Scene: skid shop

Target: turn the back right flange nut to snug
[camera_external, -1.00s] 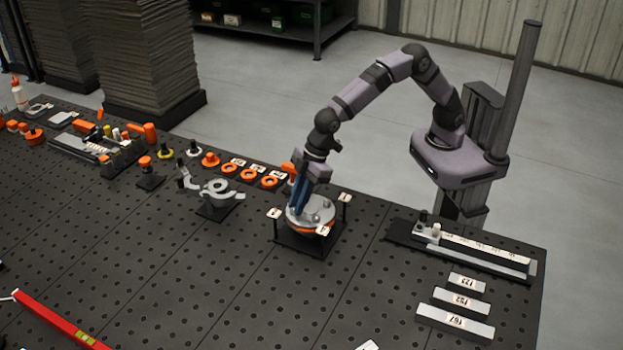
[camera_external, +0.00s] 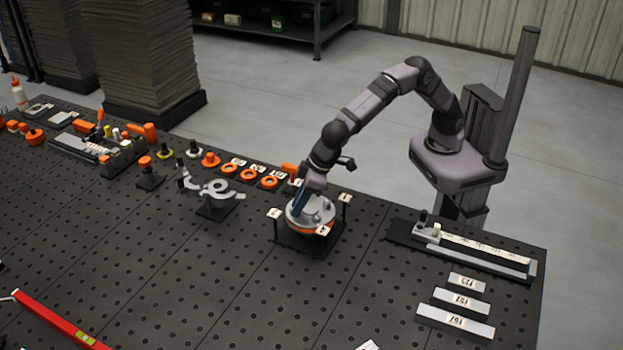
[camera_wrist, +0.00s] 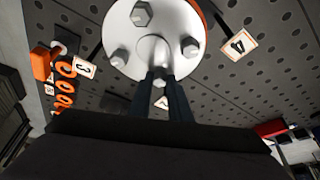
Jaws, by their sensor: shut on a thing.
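A round grey flange (camera_external: 324,213) with an orange rim sits on a dark stand with number tags around it. In the wrist view the flange (camera_wrist: 150,66) shows a raised centre hub and hex nuts at its edge: one at the top (camera_wrist: 141,14), one at the right (camera_wrist: 189,46) and one at the left (camera_wrist: 119,57). My gripper (camera_wrist: 161,82) has its blue fingers shut on a flange nut (camera_wrist: 159,81) at the edge nearest the wrist; the fingers partly hide it. In the external view my gripper (camera_external: 297,210) reaches down tilted onto the flange's left side.
Orange rings (camera_external: 249,174) lie behind and left. A grey clamp-like part (camera_external: 217,190) stands left of the stand. Labelled bars (camera_external: 456,315) lie right.

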